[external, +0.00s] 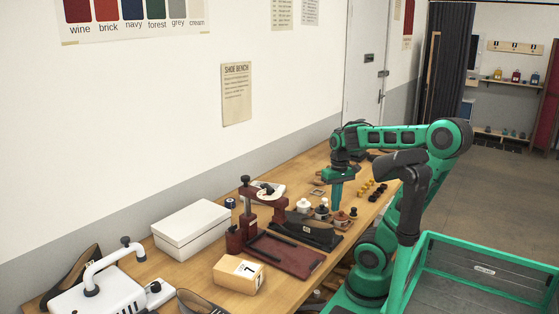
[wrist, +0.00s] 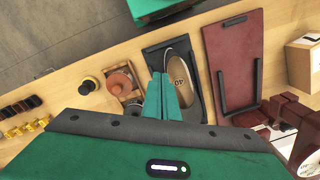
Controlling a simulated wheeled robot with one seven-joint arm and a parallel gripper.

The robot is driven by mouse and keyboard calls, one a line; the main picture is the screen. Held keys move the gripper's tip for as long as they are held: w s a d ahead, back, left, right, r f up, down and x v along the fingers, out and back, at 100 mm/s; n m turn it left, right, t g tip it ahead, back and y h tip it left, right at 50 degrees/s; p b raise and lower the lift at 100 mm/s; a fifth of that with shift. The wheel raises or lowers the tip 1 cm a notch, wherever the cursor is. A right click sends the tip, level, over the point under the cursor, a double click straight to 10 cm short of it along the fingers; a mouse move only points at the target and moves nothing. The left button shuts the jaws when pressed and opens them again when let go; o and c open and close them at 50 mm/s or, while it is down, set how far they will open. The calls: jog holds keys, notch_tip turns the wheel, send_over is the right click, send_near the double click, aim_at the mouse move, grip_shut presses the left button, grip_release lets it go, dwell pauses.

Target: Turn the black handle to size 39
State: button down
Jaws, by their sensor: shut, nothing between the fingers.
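My gripper (external: 335,207) points down over the bench, beside the black tray with a dark shoe (external: 305,228). In the wrist view its green fingers (wrist: 161,76) are together with nothing between them, over that tray's edge. A dark red press (external: 250,215) with a black-knobbed post stands left of the gripper, apart from it. Behind its post is a pale round plate (external: 267,189), possibly a dial. A white machine (external: 105,292) with a bent white bar and black knobs stands at the front left. I cannot tell which black part is the size handle, and no 39 is readable.
A white box (external: 191,229), a cardboard box marked 7 (external: 239,274) and a dark red tray (external: 285,256) crowd the bench. Small jars (external: 303,205) and yellow-and-black pieces (external: 372,190) stand near the gripper. A green-framed cart (external: 470,262) is at the right.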

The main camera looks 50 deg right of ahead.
jog(key=w+a+r+t+y, duration=0.1)
jog(key=w+a+r+t, duration=0.1)
jog(key=a+r, duration=0.35)
jog(key=w+a+r+n+t, duration=0.1)
jog(key=w+a+r+t, duration=0.15)
jog(key=r, duration=0.65)
jog(key=w+a+r+t+y, duration=0.1)
jog(key=w+a+r+t, duration=0.1)
jog(key=a+r, duration=0.45)
send_near(269, 190)
notch_tip(269, 190, down, 5)
jog(key=w+d, duration=0.2)
jog(key=d, duration=0.1)
jog(key=shift+w+a+f, duration=0.1)
jog(key=shift+w+a, duration=0.1)
jog(key=shift+a, duration=0.65)
